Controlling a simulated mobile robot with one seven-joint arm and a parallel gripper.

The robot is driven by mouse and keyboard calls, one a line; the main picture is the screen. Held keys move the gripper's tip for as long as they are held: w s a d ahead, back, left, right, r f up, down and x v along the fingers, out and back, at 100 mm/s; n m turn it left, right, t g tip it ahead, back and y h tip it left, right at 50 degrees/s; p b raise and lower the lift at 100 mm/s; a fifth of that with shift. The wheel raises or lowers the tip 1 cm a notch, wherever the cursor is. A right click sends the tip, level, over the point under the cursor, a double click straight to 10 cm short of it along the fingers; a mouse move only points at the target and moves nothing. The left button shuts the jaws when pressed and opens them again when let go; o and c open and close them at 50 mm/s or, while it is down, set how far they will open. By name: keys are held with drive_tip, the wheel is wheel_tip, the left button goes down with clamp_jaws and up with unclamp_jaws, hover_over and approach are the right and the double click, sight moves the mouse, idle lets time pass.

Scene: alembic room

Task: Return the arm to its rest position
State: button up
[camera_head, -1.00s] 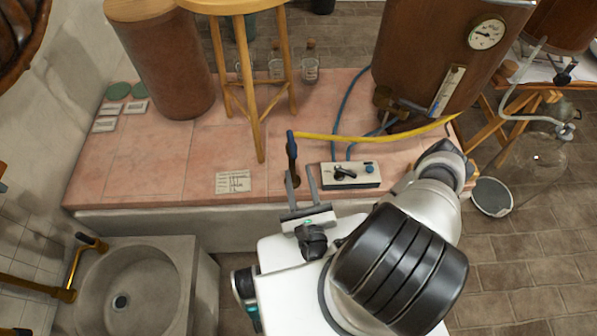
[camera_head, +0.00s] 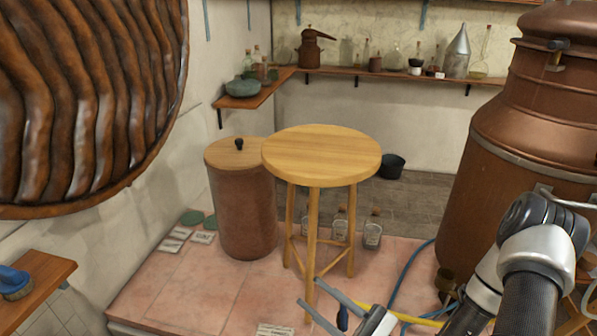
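My gripper (camera_head: 309,290) shows at the bottom centre of the head view. Its two grey fingers point up and left and stand apart, with nothing held between the tips. My arm (camera_head: 530,245) is bent, with its elbow raised at the lower right in front of the copper still. A small dark blue handle (camera_head: 342,319) shows between the fingers near the bottom edge. I cannot tell whether the gripper touches it. The lower part of my gripper and arm is cut off by the frame.
A round wooden stool (camera_head: 322,155) stands on the pink tiled platform (camera_head: 180,290), close beyond my fingers. A brown barrel (camera_head: 243,210) is behind it on the left. A large copper still (camera_head: 490,150) stands right. Yellow hose (camera_head: 415,320) and blue hose (camera_head: 408,275) lie near my arm.

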drive_tip(key=s+a+r+n+g+h+p, duration=0.1)
drive_tip(key=s+r+n+g+h, duration=0.3)
drive_tip(key=s+n+g, duration=0.35)
drive_tip(key=s+a+r+n+g+h+p, duration=0.1)
drive_tip(key=s+r+n+g+h, duration=0.45)
drive_tip(key=n+g, duration=0.35)
drive_tip(key=w+d+r+n+t+h+p, duration=0.1)
drive_tip(key=w+d+r+n+t+h, duration=0.1)
drive_tip(key=d+r+t+h, duration=0.7)
wheel_tip(320, 180, up, 4)
drive_tip(key=shift+w+d+r+t+p, duration=0.3)
drive_tip(key=shift+w+d+t, duration=0.4)
drive_tip(key=shift+d, duration=0.55)
drive_tip(key=shift+w+f, duration=0.15)
drive_tip(key=shift+f, duration=0.05)
